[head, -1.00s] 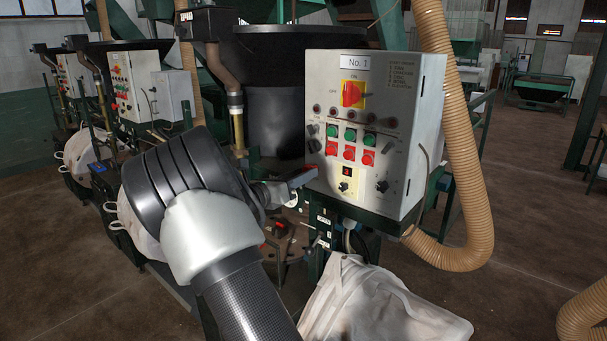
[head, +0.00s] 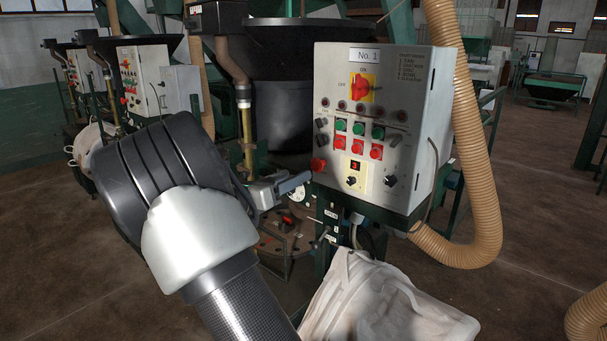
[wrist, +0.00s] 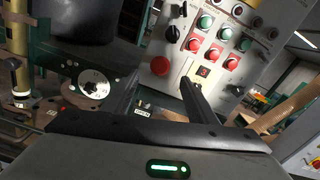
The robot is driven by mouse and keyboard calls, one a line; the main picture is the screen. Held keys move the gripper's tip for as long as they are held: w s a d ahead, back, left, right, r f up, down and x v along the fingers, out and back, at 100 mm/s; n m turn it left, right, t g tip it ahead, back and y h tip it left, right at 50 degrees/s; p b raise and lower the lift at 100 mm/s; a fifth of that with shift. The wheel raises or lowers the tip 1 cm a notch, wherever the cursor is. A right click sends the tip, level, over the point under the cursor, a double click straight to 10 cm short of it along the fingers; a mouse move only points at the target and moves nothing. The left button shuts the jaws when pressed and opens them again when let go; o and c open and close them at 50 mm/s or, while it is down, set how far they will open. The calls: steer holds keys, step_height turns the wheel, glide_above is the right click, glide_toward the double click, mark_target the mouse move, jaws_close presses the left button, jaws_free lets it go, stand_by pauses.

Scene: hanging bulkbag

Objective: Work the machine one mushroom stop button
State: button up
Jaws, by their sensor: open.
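The machine one control panel (head: 395,110) is a pale grey box labelled "No. 1". Its red mushroom stop button (head: 318,165) sticks out at the lower left of the panel face. It also shows in the wrist view (wrist: 160,66), just beyond and between my fingertips. My gripper (head: 292,184) is open and empty, slightly below and left of the button in the head view. In the wrist view my gripper (wrist: 161,84) has its two fingers spread apart, with a gap visible before the button. I cannot tell whether either finger touches the panel.
Green and red push buttons (head: 358,140), a red rotary switch (head: 361,88) and black knobs crowd the panel. A tan ribbed hose (head: 470,180) hangs at its right. A white bulk bag (head: 385,305) lies below. Similar machines stand at the left.

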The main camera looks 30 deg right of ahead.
steer(key=v, duration=1)
steer(key=shift+b, duration=0.3)
steer(key=shift+s, duration=0.15)
